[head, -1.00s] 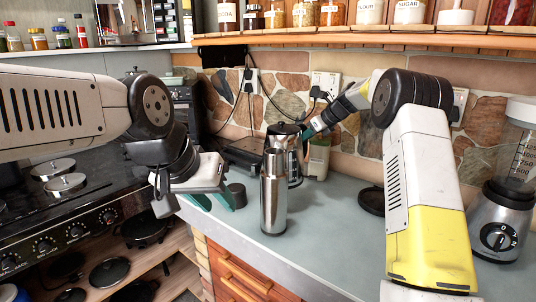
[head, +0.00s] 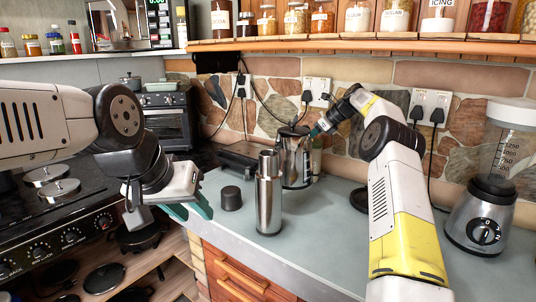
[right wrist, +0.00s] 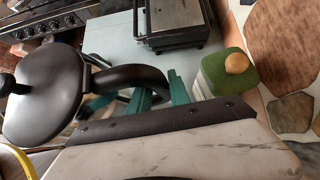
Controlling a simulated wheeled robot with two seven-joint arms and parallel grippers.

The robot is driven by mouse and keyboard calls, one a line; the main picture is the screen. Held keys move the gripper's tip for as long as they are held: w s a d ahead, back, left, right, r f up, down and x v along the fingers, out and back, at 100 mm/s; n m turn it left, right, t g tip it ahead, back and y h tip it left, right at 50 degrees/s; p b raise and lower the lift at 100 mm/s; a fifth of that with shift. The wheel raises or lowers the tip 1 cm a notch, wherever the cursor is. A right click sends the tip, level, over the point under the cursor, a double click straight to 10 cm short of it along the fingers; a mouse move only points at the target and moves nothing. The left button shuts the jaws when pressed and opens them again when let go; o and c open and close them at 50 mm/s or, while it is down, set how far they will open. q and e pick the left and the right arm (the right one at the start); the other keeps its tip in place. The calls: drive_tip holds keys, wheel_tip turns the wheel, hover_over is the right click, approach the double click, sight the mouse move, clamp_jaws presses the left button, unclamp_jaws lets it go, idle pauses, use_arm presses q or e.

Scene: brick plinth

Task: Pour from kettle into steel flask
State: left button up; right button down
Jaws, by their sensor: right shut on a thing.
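The steel flask (head: 268,205) stands upright and uncapped on the counter, in the middle of the head view. The kettle (head: 296,165), steel with a dark lid, is just behind it and to its right, roughly upright; the flask hides part of it. I cannot tell whether its base touches the counter. My right gripper (head: 319,129) is shut on the kettle's handle. The right wrist view shows the black lid (right wrist: 45,90) and the dark handle (right wrist: 130,77) at the teal fingers. My left gripper (head: 190,210) is open and empty, left of the flask and apart from it.
A dark cap (head: 231,198) stands on the counter left of the flask. A green container with a cork-coloured knob (right wrist: 222,75) and a dark appliance (right wrist: 177,22) are near the kettle. A blender (head: 485,215) stands right. The counter's front is clear.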

drive_tip(key=shift+r, duration=0.25)
drive_tip(key=shift+s+a+r+n+t, duration=0.1)
drive_tip(key=shift+s+r+n+t, duration=0.1)
drive_tip(key=shift+r, duration=0.35)
drive_tip(key=shift+s+a+r+n+t, duration=0.1)
drive_tip(key=shift+s+r+t, duration=0.1)
drive_tip(key=shift+r, duration=0.35)
drive_tip(key=s+a+r+n+t+h, duration=0.1)
drive_tip(key=s+a+r+n+t, duration=0.1)
drive_tip(key=r, duration=0.5)
drive_tip(key=s+a+r+n+t+h, duration=0.2)
drive_tip(key=s+r+t, duration=0.3)
drive_tip(key=r, duration=0.3)
drive_tip(key=shift+s+a+r+t+b, duration=0.3)
drive_tip(key=shift+s+a+b, duration=0.1)
drive_tip(key=shift+s+a, duration=0.15)
drive_tip(key=shift+s+a+r+n+h, duration=0.1)
drive_tip(key=shift+s+r+n+h, duration=0.1)
drive_tip(key=shift+r+n+h, duration=0.1)
